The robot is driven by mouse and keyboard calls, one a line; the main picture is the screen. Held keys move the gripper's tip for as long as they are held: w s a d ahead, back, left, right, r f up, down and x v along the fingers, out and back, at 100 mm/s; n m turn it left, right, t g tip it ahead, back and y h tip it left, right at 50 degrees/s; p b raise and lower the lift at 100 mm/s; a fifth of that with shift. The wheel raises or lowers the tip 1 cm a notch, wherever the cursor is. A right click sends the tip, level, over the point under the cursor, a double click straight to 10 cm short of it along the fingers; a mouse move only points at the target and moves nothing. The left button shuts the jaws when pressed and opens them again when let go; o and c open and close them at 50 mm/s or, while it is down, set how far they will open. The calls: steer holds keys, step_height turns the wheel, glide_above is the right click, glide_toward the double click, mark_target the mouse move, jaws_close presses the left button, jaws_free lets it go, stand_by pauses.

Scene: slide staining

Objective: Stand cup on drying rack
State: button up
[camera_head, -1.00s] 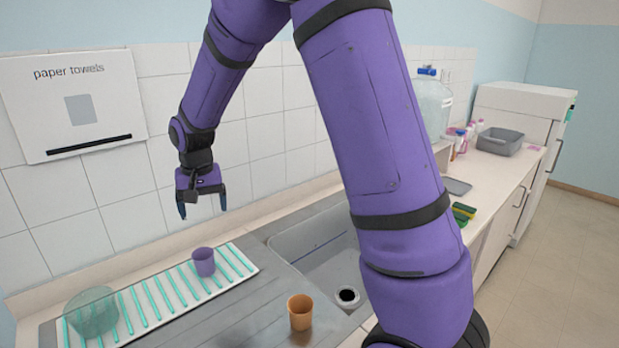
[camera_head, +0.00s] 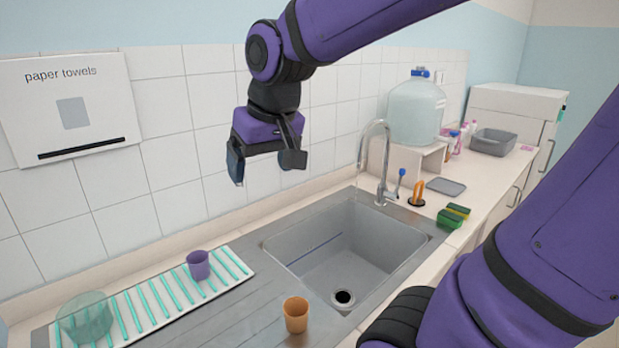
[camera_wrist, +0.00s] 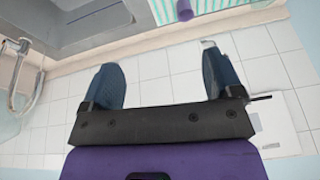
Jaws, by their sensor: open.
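The drying rack (camera_head: 165,300), white with teal bars, lies left of the sink; part of it shows at the top of the wrist view (camera_wrist: 152,14). A purple cup (camera_head: 198,265) stands on the rack toward its right end; it also shows at the top edge of the wrist view (camera_wrist: 184,10). An orange cup (camera_head: 296,315) stands upright on the grey drainboard, right of the rack and near the front edge. My gripper (camera_head: 265,172) is open and empty, high above the back of the counter, apart from both cups.
A clear bowl (camera_head: 85,318) sits on the rack's left end. The sink (camera_head: 350,250) has a tall faucet (camera_head: 380,165) at its back. Sponges (camera_head: 452,216) lie right of the sink. A large water bottle (camera_head: 416,108) stands behind. The drainboard around the orange cup is clear.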

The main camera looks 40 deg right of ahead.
steer(key=s+d+n+t, duration=0.1)
steer(key=s, duration=0.9)
steer(key=shift+s+r, duration=0.15)
stand_by(0.8)
